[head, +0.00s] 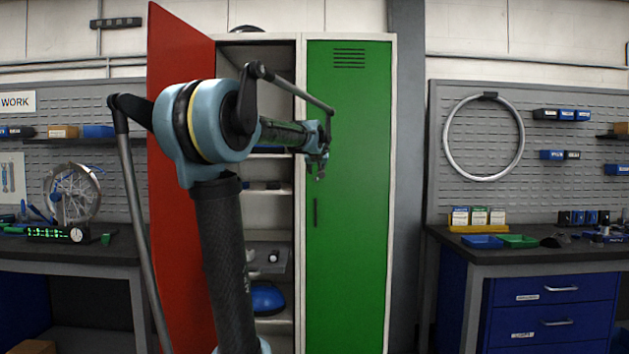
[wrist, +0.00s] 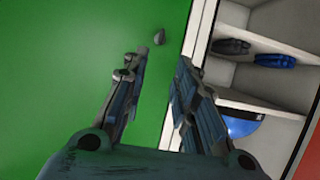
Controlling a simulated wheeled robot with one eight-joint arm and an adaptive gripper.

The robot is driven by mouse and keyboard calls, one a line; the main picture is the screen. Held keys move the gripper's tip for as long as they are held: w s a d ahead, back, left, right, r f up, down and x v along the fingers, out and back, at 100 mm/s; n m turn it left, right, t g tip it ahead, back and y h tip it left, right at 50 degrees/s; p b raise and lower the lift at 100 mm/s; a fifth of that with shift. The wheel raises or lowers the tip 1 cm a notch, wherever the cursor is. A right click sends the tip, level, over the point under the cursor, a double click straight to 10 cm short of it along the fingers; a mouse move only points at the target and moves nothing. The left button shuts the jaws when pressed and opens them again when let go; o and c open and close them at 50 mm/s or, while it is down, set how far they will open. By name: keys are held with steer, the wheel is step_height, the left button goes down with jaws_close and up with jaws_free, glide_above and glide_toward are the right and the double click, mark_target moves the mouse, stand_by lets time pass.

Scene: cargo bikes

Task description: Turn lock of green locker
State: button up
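The green locker door (head: 360,150) is closed in the head view and fills the left of the wrist view (wrist: 60,60). A small dark knob, which looks like the lock (wrist: 159,37), sits on the green door near its edge. My gripper (wrist: 162,62) is open and empty, with the knob just past its fingertips and between their lines; I cannot tell the remaining depth. In the head view my gripper (head: 320,168) is in front of the green door's left edge, above a thin dark vertical handle (head: 315,212). The lock is not clear in the head view.
The red locker door (head: 180,230) stands open at left, showing white shelves (head: 270,190) with a blue helmet-like item (head: 267,298). Gloves (wrist: 232,47) lie on a shelf close beside my gripper. Workbenches stand on both sides, the right one with blue drawers (head: 550,315).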

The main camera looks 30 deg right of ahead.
steer(key=x, duration=1.2)
steer(key=shift+f, duration=0.15)
